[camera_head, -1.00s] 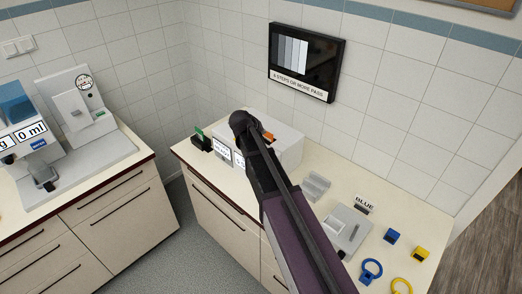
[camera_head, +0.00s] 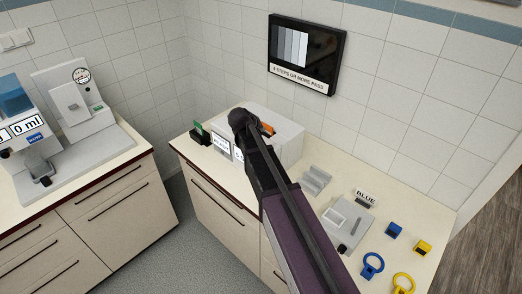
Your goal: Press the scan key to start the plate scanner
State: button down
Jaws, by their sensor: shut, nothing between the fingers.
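A white box-shaped device (camera_head: 288,140), which looks like the plate scanner, stands at the back of the right counter against the tiled wall. An orange part (camera_head: 267,129) shows on it beside my wrist. My gripper (camera_head: 240,119) is at the dark far end of my arm, in front of and over the device's left part. It is shut and empty; its fingertips are hard to make out. I cannot tell whether it touches the device. The scan key is not identifiable; my arm covers part of the device's front.
Small white display signs (camera_head: 221,144) and a black holder with a green card (camera_head: 199,132) stand left of the device. A wall screen (camera_head: 305,58) hangs above.

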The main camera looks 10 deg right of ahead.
jog(key=shift+f+b, duration=2.75)
jog(key=shift+f, duration=0.35)
jog(key=shift+f, duration=0.1)
jog(key=shift+f+b, duration=0.3)
jog(key=shift+b, duration=0.1)
jog(key=shift+f+b, duration=0.45)
jog(key=shift+r, duration=0.15)
dwell(0.4)
jog(key=shift+r+p, duration=0.75)
jog(key=shift+p, duration=0.15)
jog(key=shift+r+p, duration=2.5)
